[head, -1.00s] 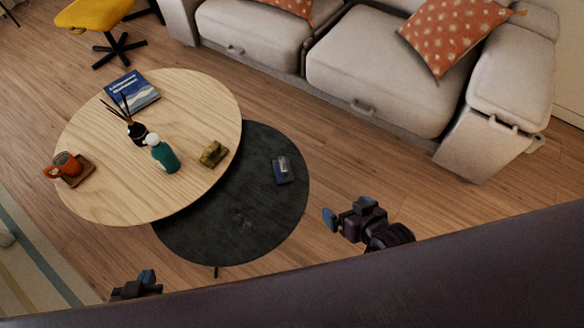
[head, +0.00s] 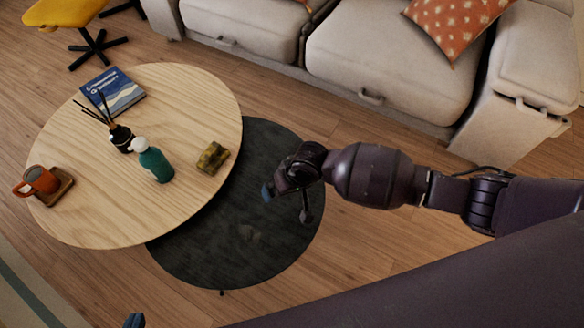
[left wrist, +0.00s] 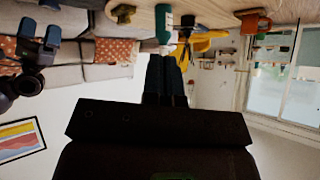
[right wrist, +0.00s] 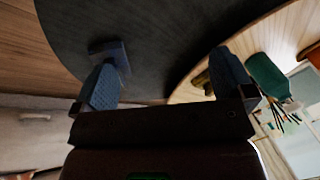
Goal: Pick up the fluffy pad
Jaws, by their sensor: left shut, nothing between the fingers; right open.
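No thing here looks clearly fluffy. A flat dark-blue block (right wrist: 115,47) lies on the black table, partly behind one finger in the right wrist view; my right arm hides it in the head view. A mottled olive-yellow block (head: 213,157) lies on the wooden table near its right edge; part of it shows in the right wrist view (right wrist: 202,82). I cannot tell which is the pad. My right gripper (head: 286,201) is open and empty above the black table. My left gripper (head: 135,321) barely shows at the bottom edge; it is shut and empty in the left wrist view (left wrist: 166,78).
The round wooden table (head: 110,215) overlaps the lower black table (head: 215,265). It carries a green bottle (head: 153,163), a reed diffuser (head: 121,139), a book (head: 112,90) and an orange mug (head: 40,180) on a coaster. A beige sofa (head: 400,70) stands behind.

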